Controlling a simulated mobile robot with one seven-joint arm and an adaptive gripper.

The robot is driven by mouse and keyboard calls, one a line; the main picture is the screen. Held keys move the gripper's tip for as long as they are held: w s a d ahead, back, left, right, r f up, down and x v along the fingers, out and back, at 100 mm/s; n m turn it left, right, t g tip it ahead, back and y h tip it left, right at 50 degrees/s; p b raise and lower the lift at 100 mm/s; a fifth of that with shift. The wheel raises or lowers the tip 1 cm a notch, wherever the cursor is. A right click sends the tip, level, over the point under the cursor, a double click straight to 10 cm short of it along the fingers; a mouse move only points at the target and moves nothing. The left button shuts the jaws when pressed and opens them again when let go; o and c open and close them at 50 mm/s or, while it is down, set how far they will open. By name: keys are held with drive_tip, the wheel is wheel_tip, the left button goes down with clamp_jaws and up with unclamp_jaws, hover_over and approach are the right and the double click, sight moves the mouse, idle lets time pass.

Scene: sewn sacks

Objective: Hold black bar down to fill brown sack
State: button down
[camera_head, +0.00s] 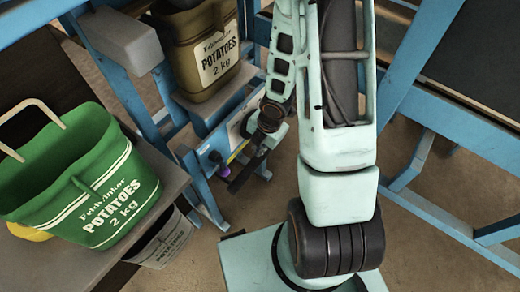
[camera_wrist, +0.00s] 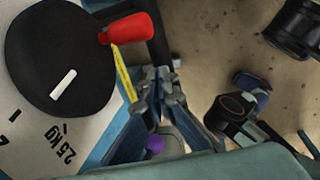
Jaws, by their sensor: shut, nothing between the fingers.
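The brown sack (camera_head: 207,55), printed "POTATOES 2 kg", sits upright on a blue-framed stand at the top, left of my arm. A black bar (camera_head: 246,175) sticks out low at the front of this stand, close under my wrist. In the wrist view, my gripper (camera_wrist: 163,78) has its fingertips together with nothing between them. A dark upright piece (camera_wrist: 158,45), possibly the same bar, shows just beyond the fingertips. I cannot tell if they touch. The inside of the sack is mostly out of view.
A green potato sack (camera_head: 85,175) with loop handles stands on a bench at left. A white sack (camera_head: 163,240) is below it. A purple knob (camera_head: 223,171) is beside the bar. The wrist view shows a black disc (camera_wrist: 60,50) on a kg scale and a red handle (camera_wrist: 130,28).

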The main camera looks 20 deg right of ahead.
sight(254, 164)
drive_tip(key=f+b, duration=0.1)
drive_tip(key=f, duration=0.2)
drive_tip(key=w+f+b, duration=0.1)
drive_tip(key=f, duration=0.2)
drive_tip(key=a+f+b, duration=0.1)
drive_tip(key=f, duration=0.2)
drive_tip(key=shift+w+f, duration=0.1)
drive_tip(key=shift+w, duration=0.15)
drive_tip(key=shift+b, duration=0.3)
